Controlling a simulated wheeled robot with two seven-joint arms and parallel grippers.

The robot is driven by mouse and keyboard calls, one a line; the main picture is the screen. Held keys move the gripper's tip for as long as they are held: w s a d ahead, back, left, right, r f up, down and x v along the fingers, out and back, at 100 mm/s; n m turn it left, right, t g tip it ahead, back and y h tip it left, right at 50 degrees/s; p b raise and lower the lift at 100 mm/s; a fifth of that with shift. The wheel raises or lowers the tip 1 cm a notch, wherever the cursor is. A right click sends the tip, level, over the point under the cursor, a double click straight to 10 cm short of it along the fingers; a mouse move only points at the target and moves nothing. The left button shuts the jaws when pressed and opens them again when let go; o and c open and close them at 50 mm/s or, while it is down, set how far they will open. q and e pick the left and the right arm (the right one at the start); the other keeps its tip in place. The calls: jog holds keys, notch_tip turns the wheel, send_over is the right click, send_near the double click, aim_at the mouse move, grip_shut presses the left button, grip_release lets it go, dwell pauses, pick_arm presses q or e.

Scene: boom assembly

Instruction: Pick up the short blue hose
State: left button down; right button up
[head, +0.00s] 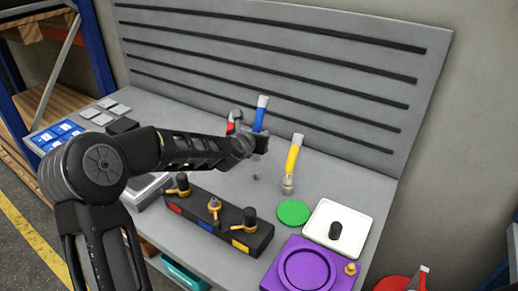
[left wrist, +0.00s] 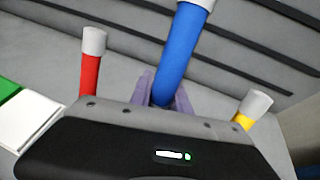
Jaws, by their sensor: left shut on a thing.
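The short blue hose (head: 260,115) has a light grey end cap and stands upright, tilted slightly, above the middle of the bench. My left gripper (head: 260,140) is shut on it near its lower part. In the left wrist view the blue hose (left wrist: 181,45) rises from between the purple-grey fingers (left wrist: 160,92). My right gripper is not in view.
A red hose (head: 234,121) stands just left, a yellow hose (head: 293,160) to the right. In front are a black block with valves (head: 215,219), a green disc (head: 294,212), a white tray (head: 356,246) and a purple fixture (head: 276,276). A slotted panel (head: 290,50) rises behind.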

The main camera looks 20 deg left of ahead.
pick_arm(q)
jog(key=shift+r, duration=0.7)
